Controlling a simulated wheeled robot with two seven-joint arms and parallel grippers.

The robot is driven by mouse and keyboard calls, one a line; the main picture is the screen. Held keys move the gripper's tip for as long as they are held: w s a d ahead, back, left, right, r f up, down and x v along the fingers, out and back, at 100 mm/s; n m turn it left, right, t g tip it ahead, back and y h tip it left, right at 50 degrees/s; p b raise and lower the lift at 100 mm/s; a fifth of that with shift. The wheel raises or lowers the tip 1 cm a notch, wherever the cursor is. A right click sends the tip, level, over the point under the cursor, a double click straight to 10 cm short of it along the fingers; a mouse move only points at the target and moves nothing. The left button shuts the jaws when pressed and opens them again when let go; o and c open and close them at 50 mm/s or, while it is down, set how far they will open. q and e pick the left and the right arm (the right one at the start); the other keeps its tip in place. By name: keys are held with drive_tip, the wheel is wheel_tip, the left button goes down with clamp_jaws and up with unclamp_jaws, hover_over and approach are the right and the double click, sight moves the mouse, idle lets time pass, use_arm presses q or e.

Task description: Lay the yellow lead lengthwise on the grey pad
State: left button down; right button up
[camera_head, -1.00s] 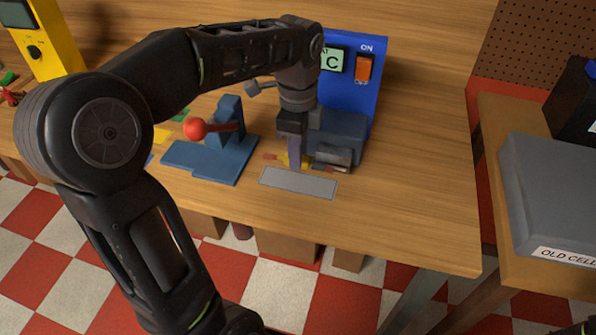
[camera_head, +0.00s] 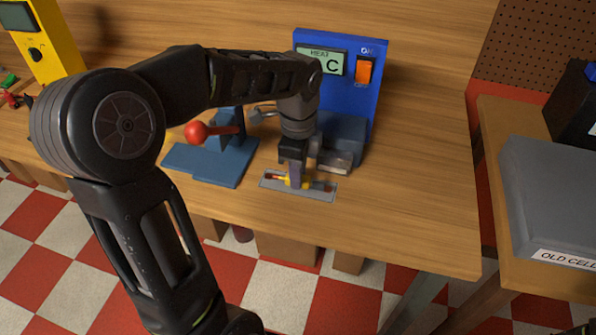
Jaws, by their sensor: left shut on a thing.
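The yellow lead (camera_head: 309,184) has a yellow middle with red and dark ends. It lies along the length of the grey pad (camera_head: 325,196), over its middle; I cannot tell whether it touches the pad. The pad is a flat grey strip near the front of the wooden bench. My left gripper (camera_head: 295,184) points down over the pad and is shut on the yellow lead, hiding part of it. My right gripper is not in view.
A blue heater unit (camera_head: 371,100) with a display and orange switch stands behind the pad. A blue press with a red ball handle (camera_head: 196,131) stands left of it. The bench (camera_head: 420,190) is clear to the right. A grey box (camera_head: 548,190) sits on another table.

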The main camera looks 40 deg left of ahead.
use_arm(q)
drive_tip(key=shift+f, duration=0.2)
drive_tip(key=c, duration=1.2)
unclamp_jaws()
drive_tip(key=shift+r, duration=0.4)
wheel_tip(320, 180, up, 12)
drive_tip(key=p, duration=0.2)
drive_tip(key=shift+f, duration=0.15)
